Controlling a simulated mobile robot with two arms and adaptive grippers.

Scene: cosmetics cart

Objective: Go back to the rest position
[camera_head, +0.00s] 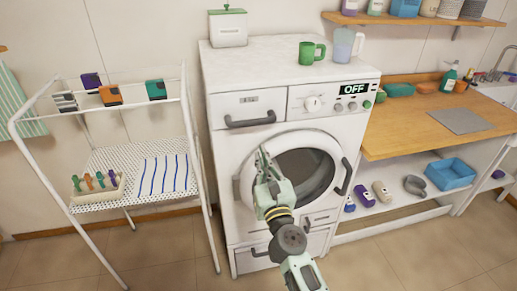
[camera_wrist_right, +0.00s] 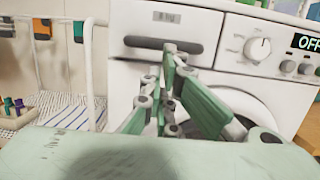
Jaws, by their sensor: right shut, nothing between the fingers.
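My left gripper is not in either view.
A wooden counter (camera_head: 420,125) with a shelf below is at right. Open floor (camera_head: 400,255) lies at the front right.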

